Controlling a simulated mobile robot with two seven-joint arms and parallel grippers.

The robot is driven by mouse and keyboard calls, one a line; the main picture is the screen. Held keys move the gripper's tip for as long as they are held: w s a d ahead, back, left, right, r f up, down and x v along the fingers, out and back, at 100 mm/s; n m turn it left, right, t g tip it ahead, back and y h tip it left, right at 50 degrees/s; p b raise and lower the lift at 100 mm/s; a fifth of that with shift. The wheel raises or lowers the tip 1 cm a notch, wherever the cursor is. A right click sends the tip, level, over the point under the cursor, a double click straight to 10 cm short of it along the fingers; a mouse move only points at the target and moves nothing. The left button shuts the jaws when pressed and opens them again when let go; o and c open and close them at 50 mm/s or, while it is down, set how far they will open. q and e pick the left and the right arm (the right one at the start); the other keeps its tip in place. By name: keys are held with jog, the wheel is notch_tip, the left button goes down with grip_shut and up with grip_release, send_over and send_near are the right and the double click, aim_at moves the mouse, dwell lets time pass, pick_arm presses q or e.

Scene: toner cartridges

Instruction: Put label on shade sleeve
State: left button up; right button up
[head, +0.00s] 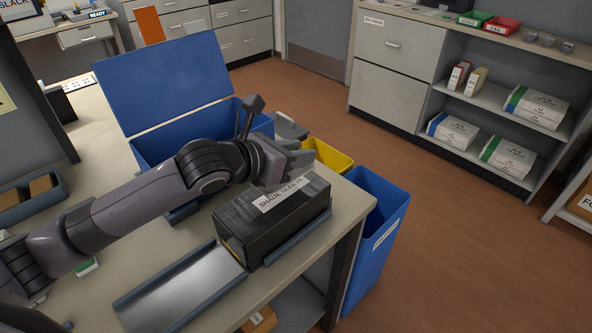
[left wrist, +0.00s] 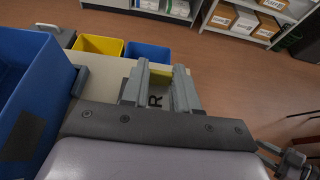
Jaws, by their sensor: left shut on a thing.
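The shade sleeve (head: 262,230) is a long black box lying at the table's right end, with a white tag on top reading SHADE SLEEVE. My left gripper (head: 287,163) is just above the sleeve's far end. I cannot tell whether the label touches the sleeve. A grey and dark jointed part at the lower right of the left wrist view seems to be my right arm; its jaws are unclear.
A blue crate (head: 160,148) with its lid raised stands behind my left arm. A metal tray (head: 180,290) lies left of the sleeve. A yellow bin (head: 328,157) and a blue bin (head: 375,235) stand beyond the table's right edge. Open floor lies to the right.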

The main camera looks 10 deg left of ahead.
aim_at(296, 182)
pick_arm(q)
jog(key=shift+f, duration=2.15)
jog(key=shift+f, duration=0.15)
jog(key=o, duration=1)
jog(key=v, duration=1.2)
jog(key=shift+s, duration=0.1)
